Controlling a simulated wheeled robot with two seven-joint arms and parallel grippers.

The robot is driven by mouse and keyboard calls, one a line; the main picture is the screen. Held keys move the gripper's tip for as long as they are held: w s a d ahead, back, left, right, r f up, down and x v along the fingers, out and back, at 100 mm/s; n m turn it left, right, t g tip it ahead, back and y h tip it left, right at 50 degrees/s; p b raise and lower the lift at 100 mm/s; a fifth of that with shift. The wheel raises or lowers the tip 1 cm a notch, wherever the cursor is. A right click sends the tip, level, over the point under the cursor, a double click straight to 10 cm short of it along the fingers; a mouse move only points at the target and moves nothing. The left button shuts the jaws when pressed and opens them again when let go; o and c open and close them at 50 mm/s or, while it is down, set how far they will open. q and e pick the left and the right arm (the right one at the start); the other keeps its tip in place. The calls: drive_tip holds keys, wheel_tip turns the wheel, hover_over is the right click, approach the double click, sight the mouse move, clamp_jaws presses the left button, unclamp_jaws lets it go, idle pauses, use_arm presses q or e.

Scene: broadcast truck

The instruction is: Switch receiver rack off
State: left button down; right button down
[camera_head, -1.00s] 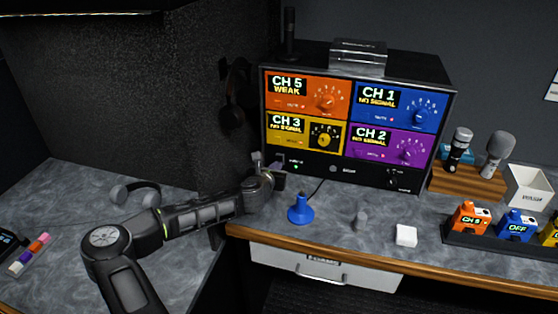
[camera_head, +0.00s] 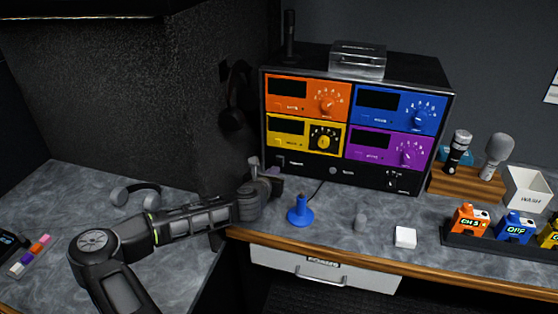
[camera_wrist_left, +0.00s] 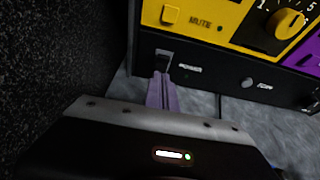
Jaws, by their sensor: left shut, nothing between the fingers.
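The receiver rack (camera_head: 352,178) stands on the worktop against the wall, with orange, blue, yellow and purple channel modules. All of its displays are dark. The power switch (camera_wrist_left: 163,57) shows in the left wrist view at the lower left of the rack, beside the POWER label and under the yellow module. My left gripper (camera_wrist_left: 161,84) is shut and empty, its purple-grey fingertips just below the switch; whether they touch it I cannot tell. In the head view the left gripper (camera_head: 275,172) is at the rack's lower left corner. My right gripper is out of view.
A blue cone-shaped stand (camera_head: 300,212), a small grey piece (camera_head: 361,222) and a white block (camera_head: 405,237) lie in front of the rack. Microphones on a wooden stand (camera_head: 468,186) and a white bin (camera_head: 527,189) are at the right.

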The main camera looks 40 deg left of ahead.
use_arm(q)
drive_tip(key=shift+p+v, duration=0.5)
drive_tip(key=shift+v, duration=1.3)
